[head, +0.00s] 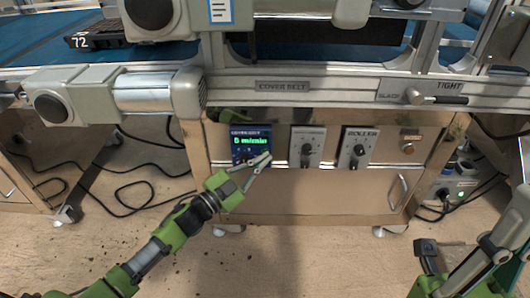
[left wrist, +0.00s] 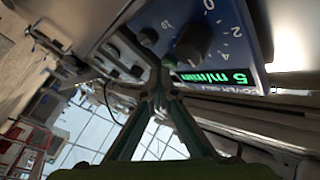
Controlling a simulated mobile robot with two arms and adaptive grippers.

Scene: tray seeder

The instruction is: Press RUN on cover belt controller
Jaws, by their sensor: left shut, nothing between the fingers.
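The cover belt controller (head: 262,132) is a dark blue box with a lit green display on the front of the wooden cabinet.
Two grey dial boxes, one unlabelled to my eye (head: 306,147) and one marked ROLLER (head: 357,148), sit to the right of the controller. A metal rail with a COVER BELT plate (head: 282,86) and a motor (head: 150,92) overhang from above. Cables lie on the floor at left.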

